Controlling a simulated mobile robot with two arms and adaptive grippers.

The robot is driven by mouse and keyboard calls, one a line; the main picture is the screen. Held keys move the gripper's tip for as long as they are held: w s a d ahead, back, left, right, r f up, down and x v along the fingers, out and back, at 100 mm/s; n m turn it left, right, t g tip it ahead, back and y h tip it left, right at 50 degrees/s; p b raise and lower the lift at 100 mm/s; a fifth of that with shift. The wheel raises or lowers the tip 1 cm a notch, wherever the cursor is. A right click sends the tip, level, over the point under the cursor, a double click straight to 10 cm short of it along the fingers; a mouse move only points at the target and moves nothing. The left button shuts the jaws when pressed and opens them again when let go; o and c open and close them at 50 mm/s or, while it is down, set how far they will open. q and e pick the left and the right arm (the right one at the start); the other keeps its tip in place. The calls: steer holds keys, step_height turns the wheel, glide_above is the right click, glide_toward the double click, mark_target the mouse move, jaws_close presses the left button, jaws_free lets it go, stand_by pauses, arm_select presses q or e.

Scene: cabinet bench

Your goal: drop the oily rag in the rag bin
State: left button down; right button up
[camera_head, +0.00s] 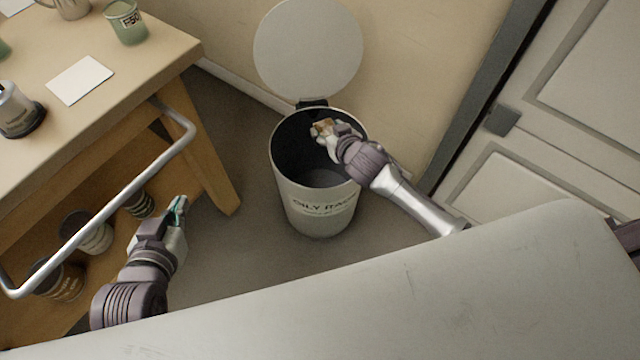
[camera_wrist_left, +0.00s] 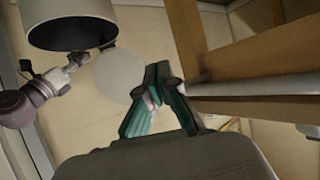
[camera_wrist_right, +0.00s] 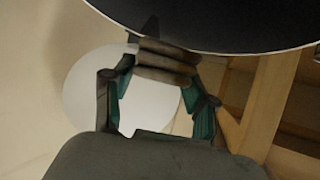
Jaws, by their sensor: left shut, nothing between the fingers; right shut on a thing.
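The rag bin (camera_head: 318,212) is a pale round can marked with "OILY RAG" lettering. It stands on the floor with its round lid (camera_head: 308,48) raised behind it. My right gripper (camera_head: 324,130) is over the bin's open mouth, shut on a brownish rag (camera_head: 321,126). In the right wrist view the rag (camera_wrist_right: 165,62) is a folded bundle between the fingers, close to the bin's rim (camera_wrist_right: 235,50). My left gripper (camera_head: 181,206) is shut and empty, beside the workbench. The left wrist view shows its fingertips together (camera_wrist_left: 156,78) and the bin (camera_wrist_left: 70,32).
A wooden workbench (camera_head: 150,55) with a metal rail (camera_head: 110,205) stands at the left. A green cup (camera_head: 126,24) and white card (camera_head: 79,80) lie on top; cans (camera_head: 90,235) stand on its lower shelf. Grey doors (camera_head: 560,130) are at the right.

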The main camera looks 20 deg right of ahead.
arm_select(q)
steer(key=shift+w+d+r+t, duration=0.25)
steer(key=shift+w+r+t, duration=0.35)
steer(key=shift+r, duration=0.2)
arm_select(e)
steer(key=shift+f, duration=0.2)
steer(key=o, duration=1)
steer(key=v, duration=1.2)
steer(key=shift+s, duration=0.1)
